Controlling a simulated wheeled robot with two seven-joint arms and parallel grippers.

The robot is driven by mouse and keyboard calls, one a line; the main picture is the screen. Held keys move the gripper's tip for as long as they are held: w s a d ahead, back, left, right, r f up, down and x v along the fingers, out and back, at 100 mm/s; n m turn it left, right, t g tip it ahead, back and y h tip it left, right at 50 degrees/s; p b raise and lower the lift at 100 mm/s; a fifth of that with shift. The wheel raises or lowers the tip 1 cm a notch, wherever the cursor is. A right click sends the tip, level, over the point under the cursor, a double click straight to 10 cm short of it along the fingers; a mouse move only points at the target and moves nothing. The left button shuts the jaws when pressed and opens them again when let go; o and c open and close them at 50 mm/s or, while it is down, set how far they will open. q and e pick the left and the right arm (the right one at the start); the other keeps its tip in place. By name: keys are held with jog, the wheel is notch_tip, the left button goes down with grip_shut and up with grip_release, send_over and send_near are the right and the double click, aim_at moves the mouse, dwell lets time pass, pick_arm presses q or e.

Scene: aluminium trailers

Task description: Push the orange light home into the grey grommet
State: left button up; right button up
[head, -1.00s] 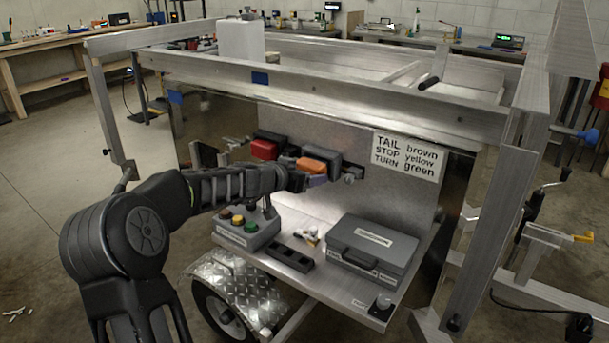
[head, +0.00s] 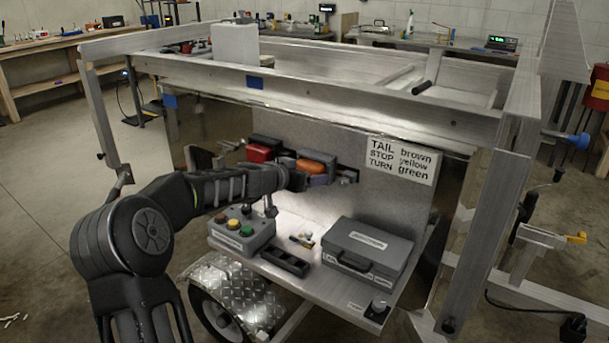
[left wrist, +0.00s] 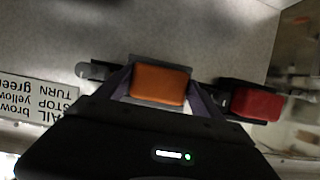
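The orange light (head: 311,166) sits at the upright grey panel (head: 340,135), right of a red light (head: 258,153). In the left wrist view the orange light (left wrist: 160,85) shows face-on between my two fingers, with grey rim above and below it. My left gripper (head: 318,179) is at the light. In the left wrist view its fingertips (left wrist: 161,76) close in on the light's two sides and appear to touch it. The grommet is mostly hidden behind the light, so I cannot tell how deep the light sits. My right gripper is not in view.
On the shelf below stand a button box (head: 240,229), a black tray (head: 285,261) and a grey case (head: 368,252). A wiring label (head: 402,160) is right of the lights. Metal rails (head: 330,103) run above, and a post (head: 495,200) stands at right.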

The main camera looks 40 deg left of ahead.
pick_arm(q)
jog(key=o, duration=0.4)
jog(key=shift+d, duration=0.1)
jog(key=b+v, duration=0.3)
jog(key=v, duration=0.5)
jog(key=shift+f, duration=0.1)
dwell(0.8)
